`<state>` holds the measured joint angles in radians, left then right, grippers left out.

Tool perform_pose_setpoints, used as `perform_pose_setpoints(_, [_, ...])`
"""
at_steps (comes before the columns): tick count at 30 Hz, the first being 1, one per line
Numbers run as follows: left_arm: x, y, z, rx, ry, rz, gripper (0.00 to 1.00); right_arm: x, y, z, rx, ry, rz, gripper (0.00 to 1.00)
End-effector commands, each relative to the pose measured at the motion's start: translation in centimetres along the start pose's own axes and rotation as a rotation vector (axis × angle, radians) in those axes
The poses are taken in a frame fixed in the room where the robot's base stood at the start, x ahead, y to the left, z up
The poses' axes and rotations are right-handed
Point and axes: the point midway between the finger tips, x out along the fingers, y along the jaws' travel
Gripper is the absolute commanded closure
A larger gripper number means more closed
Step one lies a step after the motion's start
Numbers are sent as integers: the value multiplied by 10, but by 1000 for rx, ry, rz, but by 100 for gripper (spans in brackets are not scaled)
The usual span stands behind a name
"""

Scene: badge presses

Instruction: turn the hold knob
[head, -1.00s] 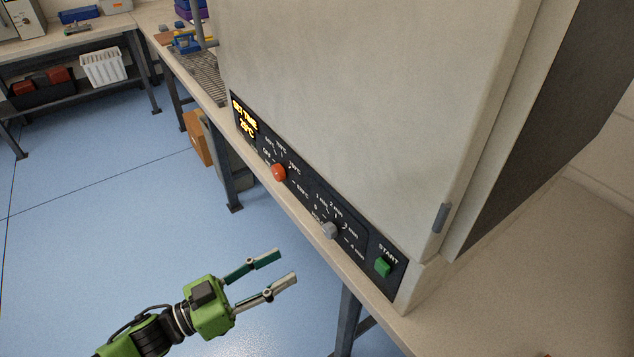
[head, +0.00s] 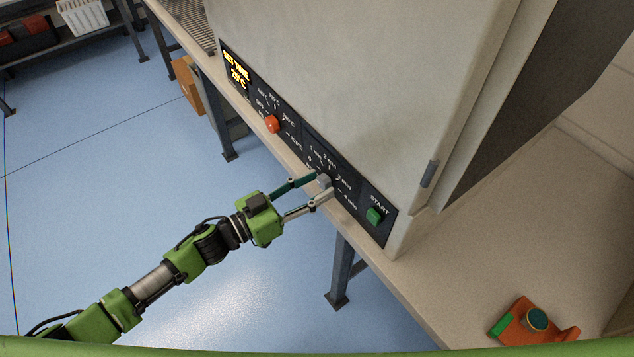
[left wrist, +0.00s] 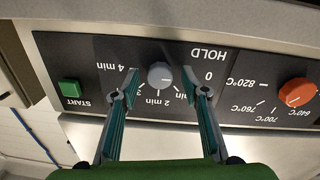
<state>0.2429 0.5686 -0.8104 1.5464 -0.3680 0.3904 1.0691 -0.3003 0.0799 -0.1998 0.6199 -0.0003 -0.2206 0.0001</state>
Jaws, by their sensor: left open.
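The hold knob (head: 324,181) is a small grey knob on the black control panel of a large cream machine. In the left wrist view the grey knob (left wrist: 160,75) shows upside down, with minute marks around it and the word HOLD beside it. My left gripper (head: 322,189) is open at the panel, with one finger on each side of the knob. In the left wrist view the fingertips (left wrist: 163,84) flank the knob with a gap on both sides. My right gripper is in neither view.
An orange-red knob (head: 271,124) sits left of the hold knob, below a lit display (head: 237,70). A green START button (head: 375,215) is to the right. An orange fixture with a round top (head: 536,319) lies on the bench at the lower right.

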Motion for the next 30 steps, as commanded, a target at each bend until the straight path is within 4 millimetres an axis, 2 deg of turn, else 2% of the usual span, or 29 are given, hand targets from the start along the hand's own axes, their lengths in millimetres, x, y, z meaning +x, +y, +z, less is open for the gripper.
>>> perform_pose_setpoints(4, [9, 0, -1, 0, 0, 0, 59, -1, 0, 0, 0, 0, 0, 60])
perform_pose_setpoints(12, [10, 0, 0, 0, -1, -1, 59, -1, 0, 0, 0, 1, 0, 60])
perform_pose_setpoints(13, [10, 0, 0, 0, -1, 0, 64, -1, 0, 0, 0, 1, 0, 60])
perform_pose_setpoints(17, [10, 0, 0, 0, 0, 0, 97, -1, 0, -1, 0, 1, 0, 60])
perform_pose_setpoints(30, [9, 0, 0, 59, -2, -1, 97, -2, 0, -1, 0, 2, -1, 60])
